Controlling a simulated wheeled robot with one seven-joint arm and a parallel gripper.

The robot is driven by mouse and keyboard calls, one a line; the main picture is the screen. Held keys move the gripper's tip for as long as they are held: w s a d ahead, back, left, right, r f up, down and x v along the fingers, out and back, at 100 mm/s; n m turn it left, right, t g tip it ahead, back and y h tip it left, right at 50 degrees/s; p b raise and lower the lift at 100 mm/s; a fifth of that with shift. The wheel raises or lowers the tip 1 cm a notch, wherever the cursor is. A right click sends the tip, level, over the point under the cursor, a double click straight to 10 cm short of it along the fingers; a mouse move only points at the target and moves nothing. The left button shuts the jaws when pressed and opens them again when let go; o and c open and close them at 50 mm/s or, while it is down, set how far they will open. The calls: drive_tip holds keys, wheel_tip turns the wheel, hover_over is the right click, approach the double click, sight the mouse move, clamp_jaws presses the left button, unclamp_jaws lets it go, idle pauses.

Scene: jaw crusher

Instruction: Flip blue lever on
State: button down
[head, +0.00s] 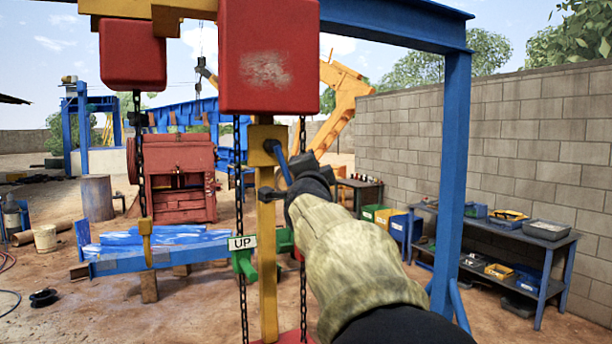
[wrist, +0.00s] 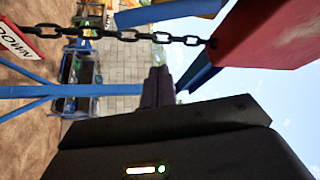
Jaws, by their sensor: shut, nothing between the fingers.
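The blue lever (head: 279,160) sticks out from a yellow block on the yellow post (head: 268,285), under the large red box (head: 270,55). It slants down and to the right. My gripper (head: 296,168) is at the lever's lower end, partly covering it; I cannot tell whether they touch. In the wrist view my gripper (wrist: 157,74) shows its fingers together with nothing between them.
Chains (head: 239,190) hang beside the post; one chain (wrist: 130,36) crosses the wrist view. A blue frame post (head: 452,170) stands right, before shelves (head: 548,258) and a block wall.

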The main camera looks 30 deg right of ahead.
drive_tip(key=b+v, duration=0.1)
drive_tip(key=v, duration=0.7)
drive_tip(key=shift+a, duration=0.35)
drive_tip(key=shift+r, duration=0.15)
drive_tip(key=shift+w, duration=0.1)
